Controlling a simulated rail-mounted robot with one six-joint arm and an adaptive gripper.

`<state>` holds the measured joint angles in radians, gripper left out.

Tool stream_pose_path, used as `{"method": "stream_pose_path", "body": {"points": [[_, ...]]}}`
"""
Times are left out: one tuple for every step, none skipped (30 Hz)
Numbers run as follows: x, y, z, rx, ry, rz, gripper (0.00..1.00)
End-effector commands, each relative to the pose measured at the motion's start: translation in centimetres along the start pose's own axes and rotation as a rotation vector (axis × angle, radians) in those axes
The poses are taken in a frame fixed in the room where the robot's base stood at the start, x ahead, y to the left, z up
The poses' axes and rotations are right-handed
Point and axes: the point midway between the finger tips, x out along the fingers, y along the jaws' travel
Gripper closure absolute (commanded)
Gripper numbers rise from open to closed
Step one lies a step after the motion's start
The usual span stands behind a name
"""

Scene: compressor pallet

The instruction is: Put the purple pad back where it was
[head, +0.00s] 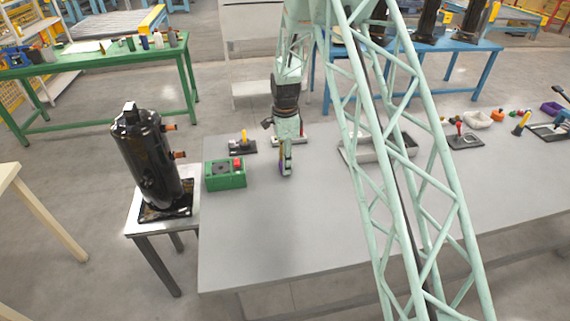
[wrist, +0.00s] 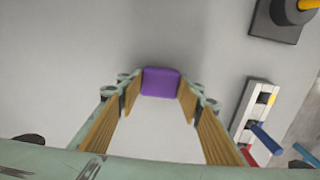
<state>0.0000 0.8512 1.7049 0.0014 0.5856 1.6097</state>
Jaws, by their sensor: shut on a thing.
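The purple pad (wrist: 160,82) is between my fingertips in the wrist view, with a finger against each side. In the head view only a small purple sliver (head: 281,168) of it shows beside the fingers. My gripper (head: 286,170) is shut on the pad and points down over the grey table (head: 270,240), right of the green box. Whether the pad touches the tabletop cannot be told. A purple item (head: 552,108) also lies at the table's far right, too small to make out well.
A green box with a red top piece (head: 225,177) stands left of my gripper. Behind are a black base with a yellow handle (head: 242,144) and a pale rack (wrist: 246,108). A grey tray (head: 350,155) is to the right. A black compressor (head: 148,158) stands left. The front table is clear.

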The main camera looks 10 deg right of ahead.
Motion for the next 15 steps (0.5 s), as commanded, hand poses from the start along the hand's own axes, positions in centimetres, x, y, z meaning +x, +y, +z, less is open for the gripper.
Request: {"method": "stream_pose_path", "body": {"points": [[-0.03,-0.01,0.00,0.000,0.000,0.000,0.76],[-0.04,-0.01,0.00,0.000,0.000,0.000,0.76],[-0.05,-0.01,0.00,0.000,0.000,0.000,0.76],[-0.05,-0.01,0.00,0.000,0.000,0.000,0.76],[-0.05,-0.01,0.00,0.000,0.000,0.000,0.76],[-0.05,-0.01,0.00,0.000,0.000,0.000,0.76],[-0.04,-0.01,0.00,0.000,0.000,0.000,0.76],[-0.01,0.00,0.00,0.000,0.000,0.000,0.76],[0.06,0.00,0.00,0.000,0.000,0.000,0.76],[0.13,0.00,0.00,0.000,0.000,0.000,0.76],[0.19,0.00,0.00,0.000,0.000,0.000,0.76],[0.27,0.00,0.00,0.000,0.000,0.000,0.76],[0.32,0.00,0.00,0.000,0.000,0.000,0.76],[0.26,0.00,0.00,0.000,0.000,0.000,0.64],[0.24,0.00,0.00,0.000,0.000,0.000,0.60]]}}
